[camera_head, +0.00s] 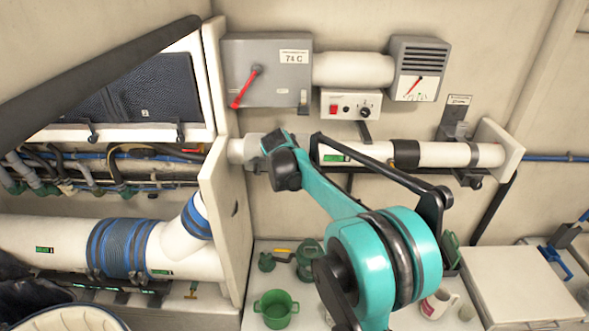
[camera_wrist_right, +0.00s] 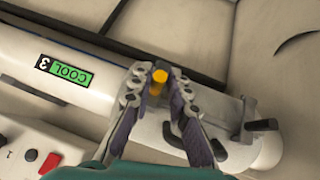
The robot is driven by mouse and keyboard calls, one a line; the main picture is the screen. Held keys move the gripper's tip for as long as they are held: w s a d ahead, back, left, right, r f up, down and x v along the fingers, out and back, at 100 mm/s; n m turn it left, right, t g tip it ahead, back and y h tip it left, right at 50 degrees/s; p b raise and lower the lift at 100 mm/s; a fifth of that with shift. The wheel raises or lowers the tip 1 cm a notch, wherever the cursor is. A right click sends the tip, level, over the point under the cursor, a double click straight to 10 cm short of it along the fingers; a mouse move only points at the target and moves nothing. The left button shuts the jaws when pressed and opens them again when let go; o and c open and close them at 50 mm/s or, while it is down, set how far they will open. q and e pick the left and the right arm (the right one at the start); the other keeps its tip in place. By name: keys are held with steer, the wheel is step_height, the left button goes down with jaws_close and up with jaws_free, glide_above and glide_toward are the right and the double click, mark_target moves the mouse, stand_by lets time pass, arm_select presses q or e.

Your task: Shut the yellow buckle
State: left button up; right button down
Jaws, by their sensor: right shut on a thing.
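A small yellow part (camera_wrist_right: 160,77) with a round top, which I take to be the yellow buckle, shows in the right wrist view at the white pipe (camera_wrist_right: 95,82). My right gripper (camera_wrist_right: 152,84) is shut on it, one finger on each side. The fingers cover much of the buckle, so I cannot tell whether it is latched. In the head view my right arm reaches across the pipe (camera_head: 373,153), and its wrist hides the gripper and buckle. My left gripper is not in view.
A control box with a red switch (camera_head: 343,104) and a grey box with a red lever (camera_head: 267,72) are above the pipe. A white partition (camera_head: 228,217) stands left of my wrist. Below, a green pot (camera_head: 276,308) and other items stand on the bench.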

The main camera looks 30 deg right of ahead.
steer(key=shift+w+d+r+g+y, duration=0.1)
steer(key=shift+d+r+g+y, duration=0.15)
steer(key=shift+g, duration=0.25)
steer(key=c, duration=1.6)
jaws_free()
steer(key=shift+f, duration=0.1)
steer(key=shift+o, duration=0.2)
steer(key=shift+d, duration=0.2)
steer(key=shift+a, duration=0.2)
steer(key=v, duration=1.1)
steer(key=shift+s+r, duration=0.3)
steer(key=shift+r, duration=0.05)
steer(key=shift+f, duration=0.1)
